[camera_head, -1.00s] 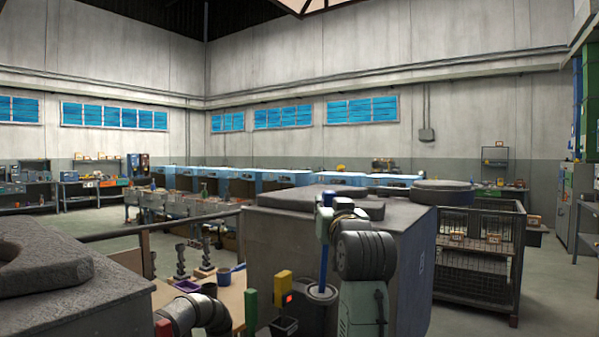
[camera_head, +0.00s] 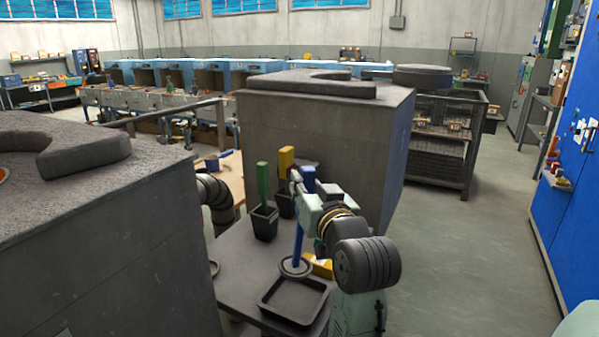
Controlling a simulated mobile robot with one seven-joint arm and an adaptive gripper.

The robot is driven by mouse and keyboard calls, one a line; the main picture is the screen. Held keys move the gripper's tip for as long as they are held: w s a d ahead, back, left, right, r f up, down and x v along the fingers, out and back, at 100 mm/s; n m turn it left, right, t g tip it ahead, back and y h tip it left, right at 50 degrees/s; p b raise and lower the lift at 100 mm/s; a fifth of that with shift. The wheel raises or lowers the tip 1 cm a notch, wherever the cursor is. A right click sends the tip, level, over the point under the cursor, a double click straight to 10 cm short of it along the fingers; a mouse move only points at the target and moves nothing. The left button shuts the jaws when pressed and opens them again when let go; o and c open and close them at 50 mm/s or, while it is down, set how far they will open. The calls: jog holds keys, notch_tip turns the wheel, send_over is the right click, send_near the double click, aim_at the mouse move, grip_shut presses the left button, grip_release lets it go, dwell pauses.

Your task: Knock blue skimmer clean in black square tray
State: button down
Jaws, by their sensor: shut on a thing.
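The blue skimmer (camera_head: 298,246) hangs upright from my gripper (camera_head: 299,202), which is shut on its handle. The handle's blue top (camera_head: 308,178) sticks out above the gripper. The skimmer's round grey head (camera_head: 295,267) is low, over or near the back edge of the black square tray (camera_head: 266,312). I cannot tell whether the head touches the tray. The tray lies on the dark table (camera_head: 236,259) and looks empty. My wrist and forearm are right of the skimmer.
A green-handled tool (camera_head: 263,182) stands in a black cup (camera_head: 264,223), beside a yellow-handled tool (camera_head: 286,160). A yellow object (camera_head: 320,267) lies partly hidden behind the skimmer. Large grey furnace blocks (camera_head: 310,120) stand behind and left (camera_head: 110,250). Open floor (camera_head: 470,250) is to the right.

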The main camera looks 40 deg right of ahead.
notch_tip(320, 180, down, 9)
jog(key=b, duration=0.6)
jog(key=shift+r+b, duration=0.2)
jog(key=shift+b, duration=0.1)
jog(key=shift+f+b, duration=0.4)
jog(key=shift+f, duration=0.25)
dwell(0.7)
jog(key=shift+r, duration=0.1)
notch_tip(320, 180, up, 9)
jog(key=p, duration=0.7)
jog(key=shift+p, duration=0.4)
dwell(0.5)
